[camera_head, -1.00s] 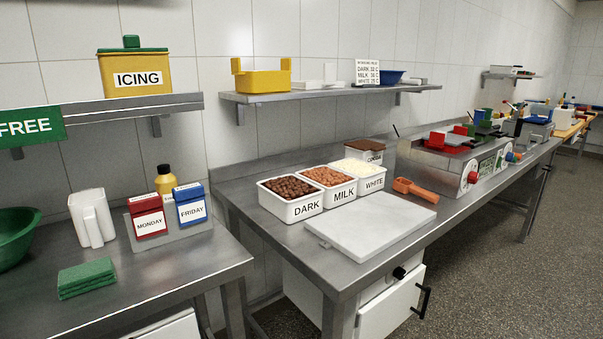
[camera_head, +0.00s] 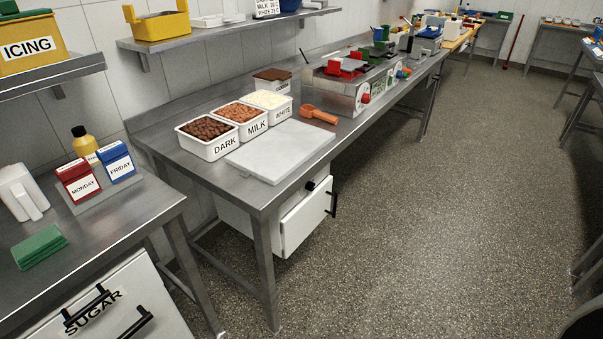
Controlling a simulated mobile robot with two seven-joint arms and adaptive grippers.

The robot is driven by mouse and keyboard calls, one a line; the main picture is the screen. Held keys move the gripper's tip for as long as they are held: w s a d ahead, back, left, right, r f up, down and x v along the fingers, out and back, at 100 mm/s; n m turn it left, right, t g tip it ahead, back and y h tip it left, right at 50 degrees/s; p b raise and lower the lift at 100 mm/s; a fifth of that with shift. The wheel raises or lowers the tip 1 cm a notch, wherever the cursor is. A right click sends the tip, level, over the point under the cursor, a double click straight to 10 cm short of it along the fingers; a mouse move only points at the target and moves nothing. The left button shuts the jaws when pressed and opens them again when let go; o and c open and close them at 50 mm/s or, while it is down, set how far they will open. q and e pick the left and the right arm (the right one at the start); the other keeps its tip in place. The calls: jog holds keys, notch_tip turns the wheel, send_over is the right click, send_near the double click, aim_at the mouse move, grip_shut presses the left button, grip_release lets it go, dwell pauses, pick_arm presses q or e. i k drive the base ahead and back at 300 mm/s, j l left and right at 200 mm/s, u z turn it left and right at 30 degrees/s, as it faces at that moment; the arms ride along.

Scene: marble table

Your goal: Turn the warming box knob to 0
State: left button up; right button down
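A white box (camera_head: 305,220) with a black handle on its door sits under the steel table. A small black knob (camera_head: 310,186) shows at its upper front; its setting is too small to read. On the table behind, a steel machine (camera_head: 340,92) has a red knob (camera_head: 366,98) and a blue knob (camera_head: 400,74) on its front dials. No label in view tells which of these is the warming box. Neither of my grippers is in view.
The steel table (camera_head: 262,195) holds tubs marked DARK (camera_head: 222,149), MILK and WHITE, a white board (camera_head: 280,152) and an orange scoop (camera_head: 318,114). A nearer counter (camera_head: 120,215) stands at left, above a SUGAR bin (camera_head: 135,300). The speckled floor (camera_head: 430,220) at right is open.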

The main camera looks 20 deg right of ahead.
aim_at(310, 186)
jog(key=i+l, duration=0.1)
jog(key=l, duration=0.35)
jog(key=i+l, duration=0.15)
jog(key=l, duration=0.3)
jog(key=i+l, duration=0.1)
jog(key=l, duration=0.4)
jog(key=i+l+u, duration=0.1)
jog(key=l, duration=0.35)
jog(key=i+l, duration=0.15)
jog(key=l, duration=0.3)
jog(key=i+l, duration=0.1)
jog(key=l, duration=0.35)
